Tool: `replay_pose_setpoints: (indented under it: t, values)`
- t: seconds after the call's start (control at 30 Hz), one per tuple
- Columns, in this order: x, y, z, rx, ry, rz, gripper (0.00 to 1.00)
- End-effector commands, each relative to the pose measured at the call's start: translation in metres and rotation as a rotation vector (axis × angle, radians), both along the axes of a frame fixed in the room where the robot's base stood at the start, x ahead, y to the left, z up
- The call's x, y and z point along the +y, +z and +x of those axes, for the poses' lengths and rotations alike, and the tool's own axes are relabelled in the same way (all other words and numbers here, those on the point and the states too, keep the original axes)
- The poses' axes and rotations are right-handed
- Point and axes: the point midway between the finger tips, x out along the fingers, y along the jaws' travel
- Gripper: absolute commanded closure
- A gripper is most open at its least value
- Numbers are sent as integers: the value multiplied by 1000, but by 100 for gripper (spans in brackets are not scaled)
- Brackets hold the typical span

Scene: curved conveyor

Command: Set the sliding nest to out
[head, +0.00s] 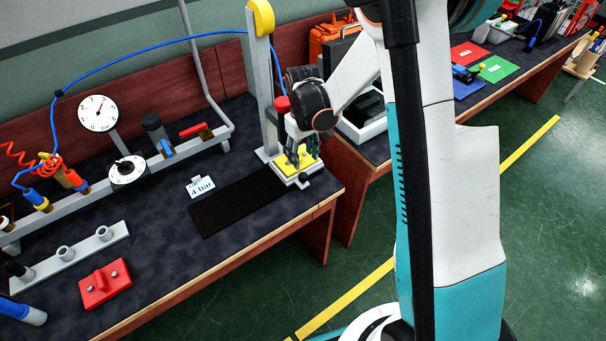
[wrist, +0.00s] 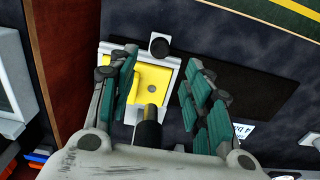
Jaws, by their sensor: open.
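The sliding nest is a yellow plate on a pale base (head: 292,180) under a grey upright post, at the bench's right end. In the wrist view its yellow plate (wrist: 153,84) shows between the fingers, with a round dark knob (wrist: 160,46) at the base's far edge. My gripper (head: 301,157) is just above the nest, pointing down, and hides part of it. In the wrist view my gripper (wrist: 160,72) is open, its green-padded fingers on either side of the plate. Whether the fingers touch anything I cannot tell.
The grey post (head: 262,90) with a yellow top stands close behind my gripper. A black mat (head: 235,204) lies left of the nest, beside a "4 bar" card (head: 201,188). A gauge (head: 98,112), a dial and a red block (head: 105,284) are farther left.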

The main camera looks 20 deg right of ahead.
Motion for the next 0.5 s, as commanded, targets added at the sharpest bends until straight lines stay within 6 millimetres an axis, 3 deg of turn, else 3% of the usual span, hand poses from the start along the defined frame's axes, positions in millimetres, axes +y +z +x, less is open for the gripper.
replay_pose_setpoints:
  t: [0.03,0.2,0.5]
  values:
    - [0,-14,0,0,0,0,55]
    - [0,-47,0,0,0,0,55]
    - [0,-82,0,0,0,0,55]
